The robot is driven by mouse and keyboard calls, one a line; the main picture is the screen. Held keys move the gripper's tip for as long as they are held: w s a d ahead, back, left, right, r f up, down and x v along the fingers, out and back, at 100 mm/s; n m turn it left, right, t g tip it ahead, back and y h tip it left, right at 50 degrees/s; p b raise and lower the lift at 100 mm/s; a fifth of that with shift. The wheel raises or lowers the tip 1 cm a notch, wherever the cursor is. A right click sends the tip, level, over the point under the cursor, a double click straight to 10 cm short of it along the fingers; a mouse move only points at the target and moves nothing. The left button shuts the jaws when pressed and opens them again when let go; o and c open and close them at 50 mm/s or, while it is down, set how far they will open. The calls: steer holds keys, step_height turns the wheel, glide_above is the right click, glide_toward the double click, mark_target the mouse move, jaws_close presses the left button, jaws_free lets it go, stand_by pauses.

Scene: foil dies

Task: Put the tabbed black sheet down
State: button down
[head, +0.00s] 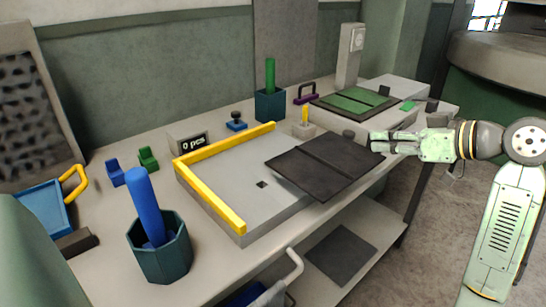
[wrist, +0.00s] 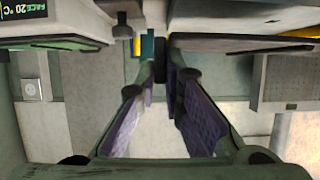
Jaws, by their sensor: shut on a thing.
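The tabbed black sheet (head: 325,166) is a dark panel with a crease or ridge across it. In the head view it lies over the right part of a grey plate (head: 231,188) with a yellow L-shaped fence (head: 208,195), and reaches past the plate's right edge. I cannot tell whether it touches the plate or hangs just above it. My gripper (head: 376,141) is at the sheet's right edge, shut on it. In the wrist view the purple-padded fingers (wrist: 163,82) come together at a dark piece, probably the tab. The tab is mostly hidden by the fingers.
A dark teal pot (head: 163,253) with a blue rod stands at the front left. A "0 pcs" sign (head: 193,143), a black-knobbed stamp (head: 236,121) and a teal holder (head: 270,106) stand behind the plate. A green-topped board (head: 355,101) lies farther back. A lower shelf (head: 325,245) sits below.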

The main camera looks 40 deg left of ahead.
mark_target(311, 143)
steer(key=s+a+p, duration=0.1)
steer(key=s+a, duration=0.1)
steer(key=a, duration=0.2)
steer(key=s+a+f+p, duration=0.1)
steer(key=s+a, duration=0.1)
steer(key=a, duration=0.3)
steer(key=s+a, duration=0.2)
steer(key=a, duration=0.2)
steer(key=shift+s+a+f+p, duration=0.15)
steer(key=shift+a+p, duration=0.05)
steer(key=shift+p, duration=0.2)
steer(key=shift+a+f, duration=0.15)
steer(key=shift+f+p, duration=0.3)
steer(key=shift+f, duration=1.35)
steer(key=shift+f, duration=0.2)
steer(key=c, duration=1.7)
jaws_free()
